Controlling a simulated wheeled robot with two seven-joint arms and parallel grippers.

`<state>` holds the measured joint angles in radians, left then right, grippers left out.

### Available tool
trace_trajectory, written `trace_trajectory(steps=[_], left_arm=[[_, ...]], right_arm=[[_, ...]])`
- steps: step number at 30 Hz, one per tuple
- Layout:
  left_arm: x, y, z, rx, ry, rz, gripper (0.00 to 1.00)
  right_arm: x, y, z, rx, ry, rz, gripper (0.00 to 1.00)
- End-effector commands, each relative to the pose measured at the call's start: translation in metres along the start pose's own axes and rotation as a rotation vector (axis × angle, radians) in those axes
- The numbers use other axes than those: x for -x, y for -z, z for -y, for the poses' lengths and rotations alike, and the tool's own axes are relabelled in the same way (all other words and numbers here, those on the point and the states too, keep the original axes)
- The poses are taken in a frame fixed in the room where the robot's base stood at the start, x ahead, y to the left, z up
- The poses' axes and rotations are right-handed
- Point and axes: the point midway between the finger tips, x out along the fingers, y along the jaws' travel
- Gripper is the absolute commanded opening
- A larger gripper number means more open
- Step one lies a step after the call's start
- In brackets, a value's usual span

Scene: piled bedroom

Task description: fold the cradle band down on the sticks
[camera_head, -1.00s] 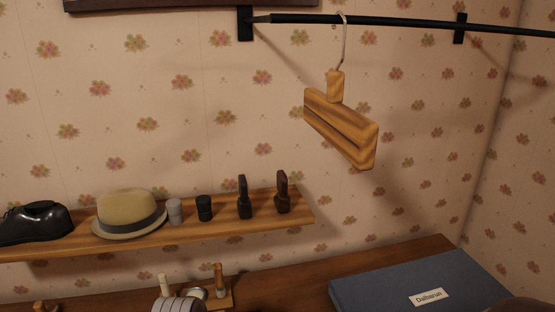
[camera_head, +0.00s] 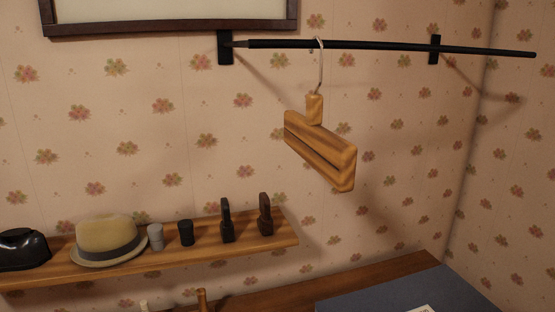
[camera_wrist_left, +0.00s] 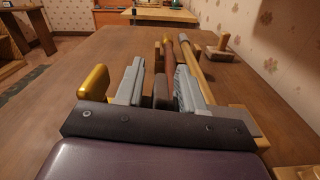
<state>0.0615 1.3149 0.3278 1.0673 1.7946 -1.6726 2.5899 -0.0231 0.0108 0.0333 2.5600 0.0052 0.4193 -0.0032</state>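In the left wrist view, my left gripper (camera_wrist_left: 158,88) has its two grey fingers apart above a wooden desk top. A dark upright piece (camera_wrist_left: 161,92) stands between the fingers, with slim gaps seemingly on both sides; I cannot tell whether it is the cradle band. Beyond it, a reddish-brown stick (camera_wrist_left: 171,60) and a tan stick (camera_wrist_left: 193,65) lie side by side, running away from the gripper. Their near ends are hidden by the fingers. In the head view, only the top of a brown peg (camera_head: 202,300) shows at the bottom edge. My right gripper is in neither current view.
A yellow rounded piece (camera_wrist_left: 94,82) stands left of the fingers. A wooden block with a peg (camera_wrist_left: 220,48) is at the back right. In the head view, a shelf (camera_head: 190,258) holds hats and small items, a wooden hanger (camera_head: 320,150) hangs from a black rail (camera_head: 390,46), and a blue box (camera_head: 380,292) lies below.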

Motion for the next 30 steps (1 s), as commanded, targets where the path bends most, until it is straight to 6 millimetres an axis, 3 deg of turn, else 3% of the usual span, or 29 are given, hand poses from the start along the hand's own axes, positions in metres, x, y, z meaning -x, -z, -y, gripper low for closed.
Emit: trace_trajectory(steps=[5, 30], left_arm=[[0.003, 0.001, 0.000, 0.000, 0.001, 0.000, 0.38], [0.068, 0.003, 0.000, -0.002, 0.001, 0.001, 0.38]], right_arm=[[-0.002, 0.000, 0.000, 0.000, 0.000, 0.000, 0.43], [-0.041, -0.005, 0.000, 0.000, 0.000, 0.000, 0.43]])
